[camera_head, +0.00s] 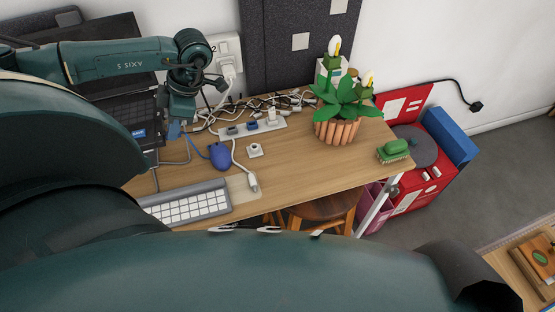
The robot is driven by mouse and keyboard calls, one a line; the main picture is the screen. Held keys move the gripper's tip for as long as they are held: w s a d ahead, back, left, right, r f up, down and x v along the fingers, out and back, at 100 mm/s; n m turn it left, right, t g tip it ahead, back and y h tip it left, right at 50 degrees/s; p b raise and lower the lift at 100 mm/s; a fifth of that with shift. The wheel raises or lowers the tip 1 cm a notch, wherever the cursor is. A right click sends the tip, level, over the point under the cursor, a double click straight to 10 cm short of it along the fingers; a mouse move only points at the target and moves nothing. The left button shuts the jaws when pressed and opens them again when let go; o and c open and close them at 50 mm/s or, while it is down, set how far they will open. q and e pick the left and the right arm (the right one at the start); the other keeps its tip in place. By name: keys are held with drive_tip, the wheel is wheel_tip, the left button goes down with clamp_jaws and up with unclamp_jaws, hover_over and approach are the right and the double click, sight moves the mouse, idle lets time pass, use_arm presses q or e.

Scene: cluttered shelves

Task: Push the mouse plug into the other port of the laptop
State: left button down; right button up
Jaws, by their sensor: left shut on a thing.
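The dark laptop (122,108) is at the left of the wooden table, partly hidden behind my left arm. My left gripper (175,127) points down at the laptop's right edge. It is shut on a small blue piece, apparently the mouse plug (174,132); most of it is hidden. Whether the plug touches a port I cannot tell. The blue mouse (220,156) lies on the table to the right of the gripper, with a thin cable nearby. The laptop's ports are too small or hidden to make out. My right gripper is not in view.
A power strip (252,129) with tangled white cables lies behind the mouse. A white keyboard (190,207) is at the front, a potted plant (342,130) at the right. A green brush (393,150) sits at the right edge. The table's middle right is clear.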

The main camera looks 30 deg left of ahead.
use_arm(q)
drive_tip(key=shift+s, duration=0.1)
drive_tip(key=c, duration=1.3)
unclamp_jaws()
drive_tip(key=p+v, duration=0.4)
drive_tip(key=v, duration=0.9)
drive_tip(key=shift+r, duration=0.1)
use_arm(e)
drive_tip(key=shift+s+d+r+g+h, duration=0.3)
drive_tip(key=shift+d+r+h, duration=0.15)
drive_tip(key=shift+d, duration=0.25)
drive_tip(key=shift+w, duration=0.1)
